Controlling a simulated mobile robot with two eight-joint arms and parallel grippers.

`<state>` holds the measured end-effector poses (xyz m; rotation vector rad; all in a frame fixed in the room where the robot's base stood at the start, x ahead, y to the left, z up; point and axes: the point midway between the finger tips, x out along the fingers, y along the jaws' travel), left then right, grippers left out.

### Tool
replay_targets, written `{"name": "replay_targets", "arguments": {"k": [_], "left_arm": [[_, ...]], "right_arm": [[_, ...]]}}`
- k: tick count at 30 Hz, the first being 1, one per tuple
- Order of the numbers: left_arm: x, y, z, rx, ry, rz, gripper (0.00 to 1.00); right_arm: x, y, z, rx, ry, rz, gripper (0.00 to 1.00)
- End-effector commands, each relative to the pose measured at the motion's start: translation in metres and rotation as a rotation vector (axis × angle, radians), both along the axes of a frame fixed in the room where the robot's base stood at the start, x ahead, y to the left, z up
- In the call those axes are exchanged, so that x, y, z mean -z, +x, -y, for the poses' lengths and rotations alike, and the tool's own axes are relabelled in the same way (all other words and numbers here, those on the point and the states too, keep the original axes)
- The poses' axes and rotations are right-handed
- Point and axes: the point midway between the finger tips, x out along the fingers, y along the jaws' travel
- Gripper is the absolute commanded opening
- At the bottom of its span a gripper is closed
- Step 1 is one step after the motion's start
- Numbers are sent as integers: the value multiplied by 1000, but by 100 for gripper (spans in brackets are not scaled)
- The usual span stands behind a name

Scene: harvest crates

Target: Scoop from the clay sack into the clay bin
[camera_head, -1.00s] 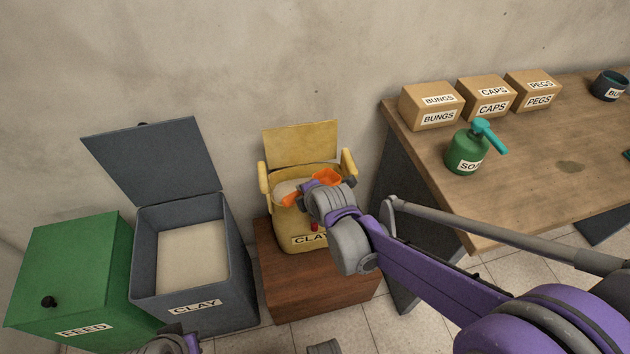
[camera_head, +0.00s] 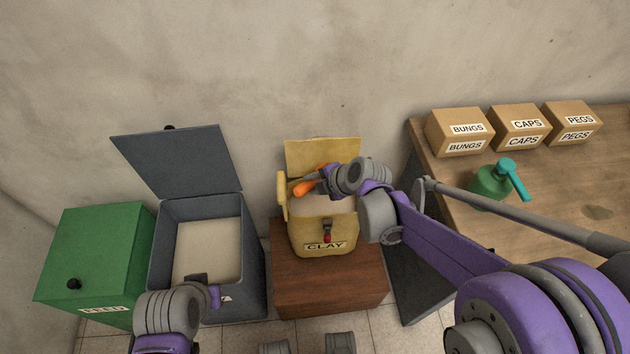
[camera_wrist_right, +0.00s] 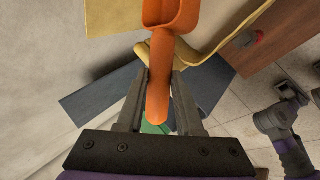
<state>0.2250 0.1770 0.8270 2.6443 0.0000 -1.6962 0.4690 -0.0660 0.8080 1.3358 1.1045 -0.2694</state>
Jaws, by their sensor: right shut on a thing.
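The yellow clay sack (camera_head: 312,242) stands open on a brown block, its flap up at the back and pale material inside. My right gripper (camera_head: 322,181) is over the sack's mouth, shut on the handle of an orange scoop (camera_head: 305,188). In the right wrist view the scoop's handle (camera_wrist_right: 158,85) sits between the fingers (camera_wrist_right: 158,100); only orange shows in the visible part of its bowl. The grey-blue clay bin (camera_head: 255,270) is left of the sack, lid open, pale material inside. My left gripper (camera_head: 203,283) is at the bin's front and hides part of its label.
A closed green feed bin (camera_head: 95,250) stands left of the clay bin. The brown block (camera_head: 330,285) carries the sack. At right, a wooden table (camera_head: 560,185) holds bungs (camera_head: 460,133), caps (camera_head: 520,128) and pegs (camera_head: 573,122) boxes and a green pump bottle (camera_head: 490,184).

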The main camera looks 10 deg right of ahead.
Motion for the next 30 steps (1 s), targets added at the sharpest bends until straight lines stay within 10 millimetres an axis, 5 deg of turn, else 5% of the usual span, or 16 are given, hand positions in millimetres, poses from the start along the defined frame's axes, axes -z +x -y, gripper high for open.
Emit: {"name": "replay_targets", "arguments": {"k": [30], "left_arm": [[95, 1, 0, 0, 0, -32, 0]], "right_arm": [[118, 0, 0, 1, 1, 0, 0]]}}
